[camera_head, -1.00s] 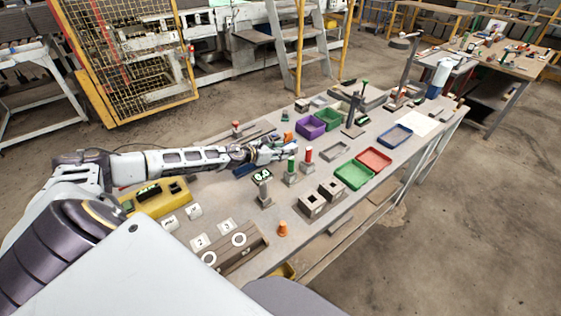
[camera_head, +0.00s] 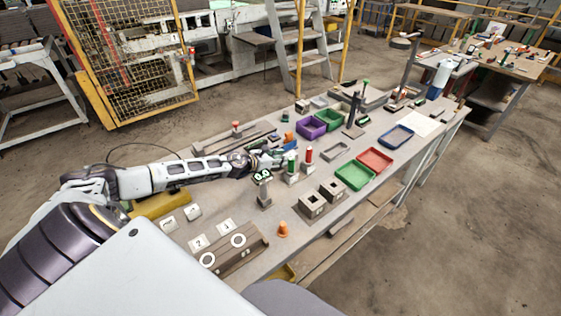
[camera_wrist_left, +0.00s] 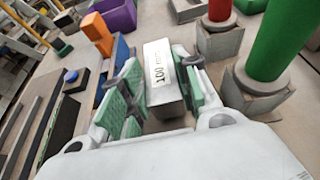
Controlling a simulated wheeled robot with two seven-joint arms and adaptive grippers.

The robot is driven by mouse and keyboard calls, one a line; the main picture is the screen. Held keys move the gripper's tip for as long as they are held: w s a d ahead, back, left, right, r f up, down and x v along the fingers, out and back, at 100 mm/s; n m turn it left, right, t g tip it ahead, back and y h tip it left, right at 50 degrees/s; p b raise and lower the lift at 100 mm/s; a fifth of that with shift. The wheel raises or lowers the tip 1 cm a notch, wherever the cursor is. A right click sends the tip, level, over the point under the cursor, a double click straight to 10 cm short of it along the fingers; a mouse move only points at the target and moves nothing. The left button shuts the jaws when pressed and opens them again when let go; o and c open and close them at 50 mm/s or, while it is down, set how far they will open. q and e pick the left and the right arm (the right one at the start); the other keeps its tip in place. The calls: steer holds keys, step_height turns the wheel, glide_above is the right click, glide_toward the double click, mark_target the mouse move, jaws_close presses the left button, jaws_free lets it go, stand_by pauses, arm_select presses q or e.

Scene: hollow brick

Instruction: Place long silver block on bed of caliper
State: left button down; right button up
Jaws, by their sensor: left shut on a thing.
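The long silver block (camera_wrist_left: 163,85), marked "100 mm", is between the green-padded fingers of my left gripper (camera_wrist_left: 158,62) in the left wrist view. The gripper is shut on it. In the head view my left gripper (camera_head: 279,158) is over the table, just left of the green and red cylinders, and the block is too small to make out there. A small stand with a digital readout (camera_head: 263,176), perhaps the caliper, is just in front of the gripper; its bed cannot be made out. My right gripper is not in view.
A green cylinder (camera_wrist_left: 283,38) and a red cylinder (camera_wrist_left: 220,10) stand in grey holders close to the right of the gripper. An orange block (camera_wrist_left: 97,32) is at its left. A purple bin (camera_head: 311,127), green tray (camera_head: 355,176) and red tray (camera_head: 374,160) lie farther along the table (camera_head: 300,240).

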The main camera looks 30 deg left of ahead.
arm_select(q)
steer(key=shift+f, duration=0.35)
steer(key=c, duration=1.1)
jaws_free()
steer(key=shift+o, duration=0.2)
steer(key=shift+r, duration=0.15)
steer(key=shift+s, duration=0.1)
